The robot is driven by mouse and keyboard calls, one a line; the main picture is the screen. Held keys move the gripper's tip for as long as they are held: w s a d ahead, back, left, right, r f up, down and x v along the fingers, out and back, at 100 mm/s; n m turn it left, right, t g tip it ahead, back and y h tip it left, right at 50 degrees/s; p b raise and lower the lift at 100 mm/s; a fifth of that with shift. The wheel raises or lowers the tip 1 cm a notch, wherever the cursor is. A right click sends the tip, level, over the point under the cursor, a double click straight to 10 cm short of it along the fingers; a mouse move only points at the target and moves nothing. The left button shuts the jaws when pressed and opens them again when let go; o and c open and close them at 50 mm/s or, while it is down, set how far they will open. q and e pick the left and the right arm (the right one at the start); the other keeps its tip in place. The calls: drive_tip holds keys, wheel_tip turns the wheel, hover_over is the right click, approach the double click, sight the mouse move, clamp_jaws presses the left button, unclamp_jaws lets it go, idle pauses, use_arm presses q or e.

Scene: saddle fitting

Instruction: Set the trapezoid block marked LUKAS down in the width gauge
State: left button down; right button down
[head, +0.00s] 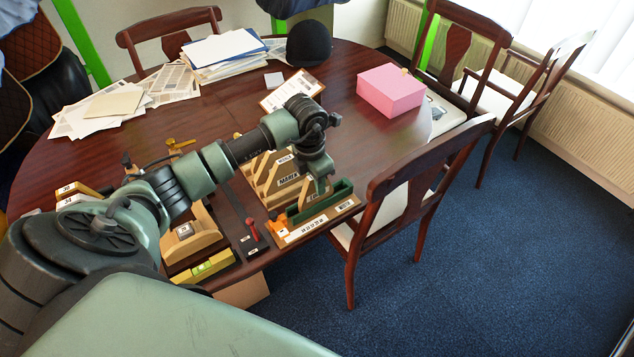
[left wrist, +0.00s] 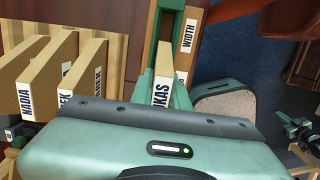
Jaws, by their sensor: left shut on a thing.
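The trapezoid block marked LUKAS (left wrist: 162,88) is a tan block with a white label, partly covered by my gripper in the left wrist view. My left gripper (head: 318,182) is shut on it and points down. The width gauge (head: 340,208) is a wooden base with green walls at the table's near right edge. Its WIDTH label shows in the left wrist view (left wrist: 187,32). The block is lined up with the gauge's green channel in that view. I cannot tell whether it touches the channel floor. My right gripper is not in view.
Beside the gauge, a wooden rack holds blocks marked MAREK (head: 288,181) and NADIA (left wrist: 25,98). A red-handled tool (head: 252,228) lies left of it. A chair (head: 400,200) stands close on the right. A pink box (head: 391,92) and papers (head: 222,50) lie farther back.

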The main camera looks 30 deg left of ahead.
use_arm(q)
drive_tip(key=shift+f+b, duration=0.3)
drive_tip(key=shift+f, duration=0.1)
idle(0.9)
idle(0.4)
drive_tip(key=c, duration=1.3)
unclamp_jaws()
drive_tip(key=o, duration=0.4)
